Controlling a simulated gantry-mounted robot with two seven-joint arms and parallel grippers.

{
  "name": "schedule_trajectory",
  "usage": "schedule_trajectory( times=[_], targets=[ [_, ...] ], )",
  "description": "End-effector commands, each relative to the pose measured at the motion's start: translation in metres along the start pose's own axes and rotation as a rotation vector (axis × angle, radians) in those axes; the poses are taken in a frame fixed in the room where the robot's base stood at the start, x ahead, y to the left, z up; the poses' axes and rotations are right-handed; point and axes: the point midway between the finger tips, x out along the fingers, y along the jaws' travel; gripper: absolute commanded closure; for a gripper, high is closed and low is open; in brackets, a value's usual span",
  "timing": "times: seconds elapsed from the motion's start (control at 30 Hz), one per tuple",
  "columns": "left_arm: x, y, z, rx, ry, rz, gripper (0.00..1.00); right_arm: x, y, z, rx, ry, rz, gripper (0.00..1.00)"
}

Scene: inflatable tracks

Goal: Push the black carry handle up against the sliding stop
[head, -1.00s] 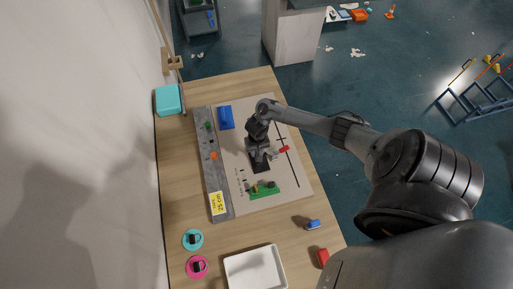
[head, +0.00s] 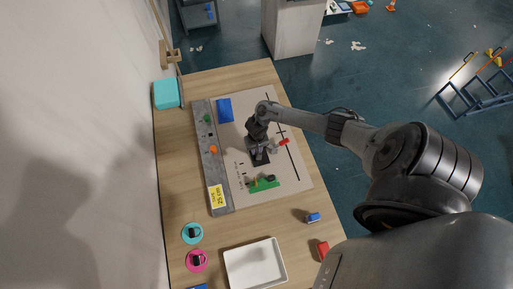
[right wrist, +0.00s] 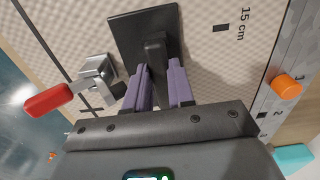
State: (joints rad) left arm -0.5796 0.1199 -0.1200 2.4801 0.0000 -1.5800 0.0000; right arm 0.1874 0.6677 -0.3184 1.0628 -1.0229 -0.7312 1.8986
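The black carry handle, a dark flat plate with a raised grip bar (right wrist: 128,32), lies on the pale board near the "15 cm" mark in the right wrist view. Its plate also shows in the head view (head: 260,159). My right gripper (right wrist: 160,72) has its two purple fingers close on either side of the grip bar. It also shows over the plate in the head view (head: 257,149). A metal clamp with a red lever (right wrist: 50,99) sits beside the plate on the slotted line. I cannot tell which part is the sliding stop. My left gripper is not in view.
A grey rail (head: 219,178) with green and orange knobs runs along the board's left side. A blue block (head: 224,110) and a green piece (head: 265,185) stand on the board. A white tray (head: 284,273), blue and red items, and two round coasters lie on the wooden table.

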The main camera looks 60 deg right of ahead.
Motion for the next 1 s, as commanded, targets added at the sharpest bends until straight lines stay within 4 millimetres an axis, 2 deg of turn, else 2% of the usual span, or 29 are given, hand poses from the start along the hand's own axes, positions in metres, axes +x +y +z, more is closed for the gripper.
schedule_trajectory(
  times=[0.27, 1.0],
  targets=[
    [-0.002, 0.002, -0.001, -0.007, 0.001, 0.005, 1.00, -0.001, 0.000, 0.002, 0.000, -0.001, 0.001, 1.00],
    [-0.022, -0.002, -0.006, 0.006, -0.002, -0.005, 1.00, -0.001, 0.000, 0.024, -0.001, -0.002, 0.001, 1.00]
  ],
)
